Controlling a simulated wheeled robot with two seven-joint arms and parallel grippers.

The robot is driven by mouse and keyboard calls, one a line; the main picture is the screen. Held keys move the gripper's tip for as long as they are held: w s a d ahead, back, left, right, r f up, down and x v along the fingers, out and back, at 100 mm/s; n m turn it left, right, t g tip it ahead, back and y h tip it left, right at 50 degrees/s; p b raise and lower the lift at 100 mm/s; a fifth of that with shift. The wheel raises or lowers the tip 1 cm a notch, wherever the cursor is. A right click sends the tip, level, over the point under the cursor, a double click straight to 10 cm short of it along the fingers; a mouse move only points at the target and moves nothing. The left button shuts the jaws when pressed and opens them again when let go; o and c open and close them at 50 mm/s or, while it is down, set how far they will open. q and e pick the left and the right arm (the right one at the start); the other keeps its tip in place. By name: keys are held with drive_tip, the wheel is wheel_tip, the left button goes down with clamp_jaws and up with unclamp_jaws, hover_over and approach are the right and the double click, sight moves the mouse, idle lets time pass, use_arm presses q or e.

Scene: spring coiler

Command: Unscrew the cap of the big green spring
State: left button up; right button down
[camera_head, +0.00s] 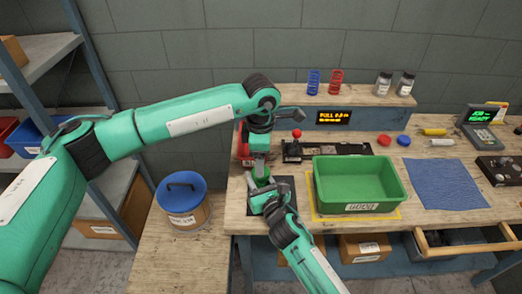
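A small green piece (262,172) shows between my two grippers, above a dark mat at the left end of the workbench. It is mostly covered, so I cannot tell spring from cap. My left gripper (260,160) points down from above and meets the top of this piece. My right gripper (259,184) reaches in from below and is close against its lower side. The fingers are too small and overlapped to show whether either gripper is closed on it.
A green bin (358,162) stands right of the grippers. A lever device with a red knob (297,133) is behind them. Blue (314,82) and red (336,82) springs stand on the back shelf. An open drawer (465,248) juts out at right. A blue-lidded bucket (182,190) stands left.

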sight(261, 185)
use_arm(q)
drive_tip(key=m, duration=0.3)
drive_tip(key=r+m, duration=0.1)
drive_tip(key=m, duration=0.2)
drive_tip(key=shift+r+m, duration=0.2)
drive_tip(key=shift+m, duration=0.1)
drive_tip(key=m, duration=0.3)
drive_tip(key=r+m, duration=0.1)
drive_tip(key=m, duration=0.1)
drive_tip(key=shift+m, duration=0.4)
drive_tip(key=shift+f, duration=0.1)
wheel_tip(261, 185, down, 8)
drive_tip(key=shift+w+r, duration=0.1)
drive_tip(key=shift+r, duration=0.05)
